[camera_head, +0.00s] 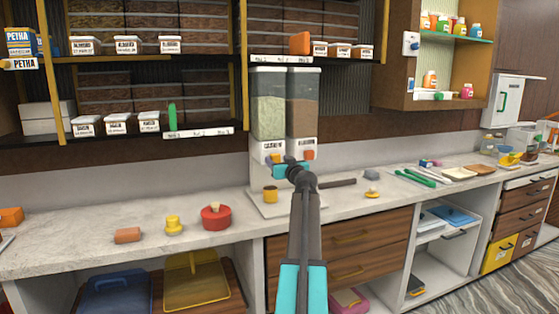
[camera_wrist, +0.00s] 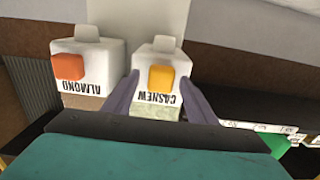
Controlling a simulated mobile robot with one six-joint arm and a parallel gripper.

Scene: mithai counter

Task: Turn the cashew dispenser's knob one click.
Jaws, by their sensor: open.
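The cashew dispenser (camera_head: 268,105) is the left of two clear bins on the counter and holds pale contents. Its yellow knob (camera_head: 276,158) sits on the white front below the bin, partly behind my gripper (camera_head: 290,168). The wrist view is upside down and shows the yellow knob (camera_wrist: 161,78) above the CASHEW label (camera_wrist: 155,98). My gripper (camera_wrist: 160,84) is open, with one dark finger to each side of the cashew front. The knob appears between the fingertips; whether they touch it I cannot tell.
The almond dispenser (camera_head: 304,105) stands directly beside it, with an orange knob (camera_wrist: 68,66). A yellow cup (camera_head: 270,194) stands on the base below. A red pot (camera_head: 216,217) is to the left. Shelves with labelled tubs (camera_head: 128,45) hang above left.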

